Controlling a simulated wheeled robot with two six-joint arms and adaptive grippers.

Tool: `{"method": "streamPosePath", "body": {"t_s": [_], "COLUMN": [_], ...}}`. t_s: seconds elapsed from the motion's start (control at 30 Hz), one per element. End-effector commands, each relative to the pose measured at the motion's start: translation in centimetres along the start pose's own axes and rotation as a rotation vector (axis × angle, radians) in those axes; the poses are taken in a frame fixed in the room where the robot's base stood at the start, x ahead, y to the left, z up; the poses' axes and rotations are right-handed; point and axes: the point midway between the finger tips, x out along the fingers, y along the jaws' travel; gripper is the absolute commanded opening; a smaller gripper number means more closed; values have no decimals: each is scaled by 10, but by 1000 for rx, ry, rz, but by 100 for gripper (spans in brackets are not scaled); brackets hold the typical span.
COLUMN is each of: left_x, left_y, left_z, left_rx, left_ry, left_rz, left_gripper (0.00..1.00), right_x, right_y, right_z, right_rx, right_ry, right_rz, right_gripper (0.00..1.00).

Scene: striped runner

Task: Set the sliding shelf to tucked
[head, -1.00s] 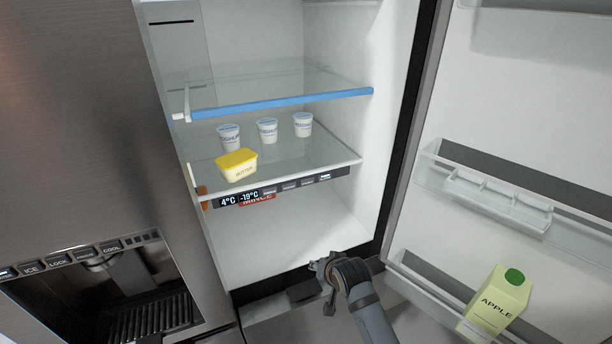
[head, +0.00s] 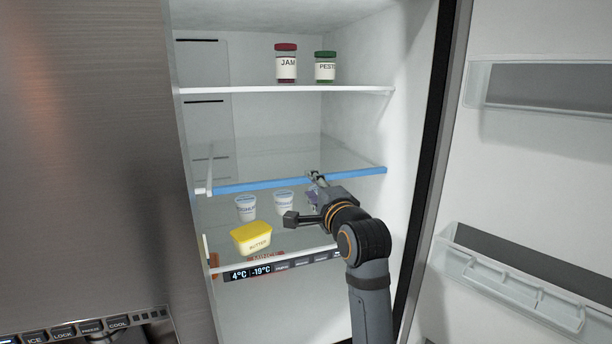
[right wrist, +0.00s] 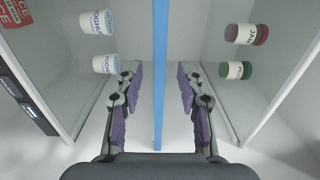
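The sliding shelf (head: 250,186) is a clear glass shelf with a blue front edge, in the middle of the open fridge. My right gripper (head: 316,180) is at this blue edge, right of its middle. In the right wrist view the blue edge (right wrist: 160,40) runs between the two fingers of the open gripper (right wrist: 159,75), with a gap visible on each side. No goods show on this shelf. My left gripper is not in view.
A jam jar (head: 286,63) and a pesto jar (head: 325,67) stand on the shelf above. The open door (head: 530,170) with bins is at the right.

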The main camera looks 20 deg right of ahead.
Motion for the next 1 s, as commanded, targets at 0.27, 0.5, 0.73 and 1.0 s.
{"method": "streamPosePath", "body": {"t_s": [0.27, 0.5, 0.73, 1.0], "left_x": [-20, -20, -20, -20], "left_y": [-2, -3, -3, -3], "left_z": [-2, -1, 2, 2], "left_rx": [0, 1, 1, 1], "left_ry": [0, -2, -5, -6], "left_rz": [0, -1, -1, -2], "left_gripper": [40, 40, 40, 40], "right_x": [46, 53, 52, 52], "right_y": [-2, 0, 1, 1], "right_z": [0, 0, 0, 0], "right_rx": [0, -1, -1, -1], "right_ry": [0, 1, 1, 0], "right_rz": [2, 0, 1, 1], "right_gripper": [38, 38, 22, 0]}}
